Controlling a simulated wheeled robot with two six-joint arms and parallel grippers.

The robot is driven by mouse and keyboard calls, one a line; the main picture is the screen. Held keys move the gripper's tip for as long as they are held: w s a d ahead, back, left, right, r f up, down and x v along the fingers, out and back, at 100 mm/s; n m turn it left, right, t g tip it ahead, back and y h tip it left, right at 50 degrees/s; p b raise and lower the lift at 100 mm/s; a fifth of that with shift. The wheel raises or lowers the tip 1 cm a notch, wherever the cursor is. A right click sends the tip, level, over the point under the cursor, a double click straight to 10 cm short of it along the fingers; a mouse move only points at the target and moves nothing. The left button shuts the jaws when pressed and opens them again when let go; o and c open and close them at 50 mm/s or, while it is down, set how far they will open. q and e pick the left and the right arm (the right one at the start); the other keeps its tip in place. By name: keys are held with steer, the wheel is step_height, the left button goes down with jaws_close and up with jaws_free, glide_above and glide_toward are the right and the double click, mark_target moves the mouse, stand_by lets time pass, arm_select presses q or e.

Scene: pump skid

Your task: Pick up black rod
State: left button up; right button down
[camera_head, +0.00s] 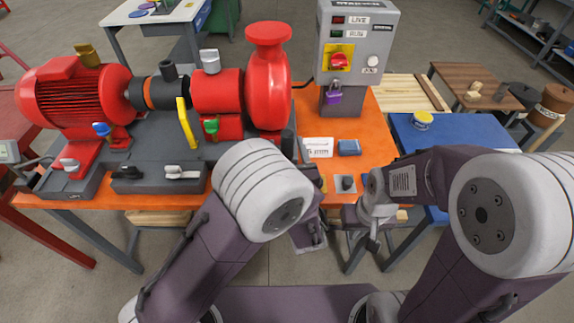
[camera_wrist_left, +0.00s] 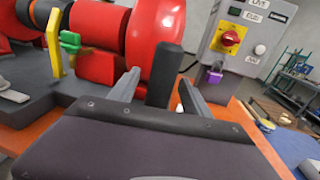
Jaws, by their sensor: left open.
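The black rod (camera_wrist_left: 164,74) stands upright beside the red pump's round casing. In the head view its upper part (camera_head: 287,143) shows above my left arm, which hides the lower part. My left gripper (camera_wrist_left: 158,78) is open, with one finger on each side of the rod in the left wrist view and gaps to both. I cannot tell how deep the rod sits between the fingers. In the head view the left gripper is mostly hidden behind its own arm. My right gripper (camera_head: 374,228) points down in front of the table; its jaw opening is unclear.
The red pump (camera_head: 268,85) and a yellow handle (camera_head: 187,123) stand left of the rod. A grey control box (camera_head: 357,45) with a purple padlock (camera_head: 334,93) stands behind right. A white label block (camera_head: 319,148) and a blue block (camera_head: 349,147) lie on the orange tabletop (camera_head: 375,130).

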arm_select(q)
steer(key=shift+s, duration=0.1)
jaws_close()
stand_by(1.2)
